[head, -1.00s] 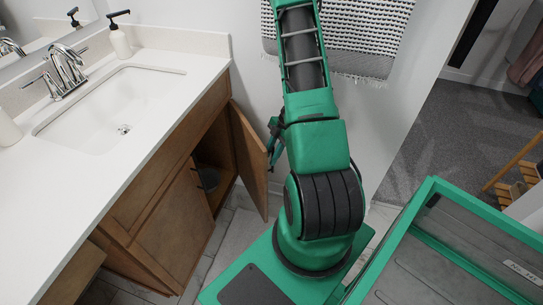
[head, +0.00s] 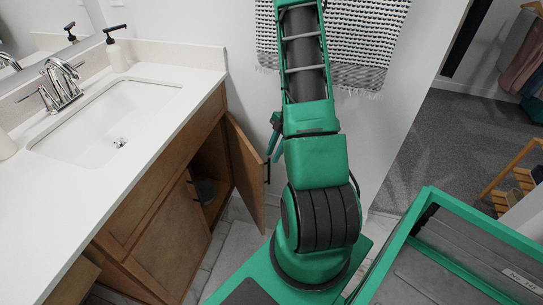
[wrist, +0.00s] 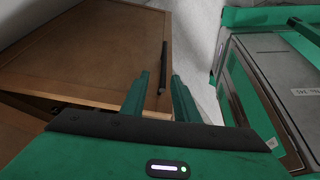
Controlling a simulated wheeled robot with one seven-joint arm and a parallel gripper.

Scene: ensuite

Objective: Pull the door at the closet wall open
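The brown wooden cabinet door (head: 246,172) under the vanity, on the closet side, stands partly open, swung out from its frame. Its dark bar handle (wrist: 163,66) is near the door's free edge in the wrist view, and a bit of it shows in the head view (head: 267,172). My gripper (wrist: 160,76) is open, with a finger to each side of the handle's lower end in the picture. Gaps show between fingers and handle; I cannot tell the depth between them. In the head view my gripper (head: 272,145) is beside the door's outer face, partly hidden by my arm.
A second cabinet door (head: 160,238) to the left is closed. The white countertop (head: 150,130) with a sink overhangs the cabinet. A patterned towel (head: 365,40) hangs on the wall behind my arm. Grey carpet (head: 435,145) lies open to the right.

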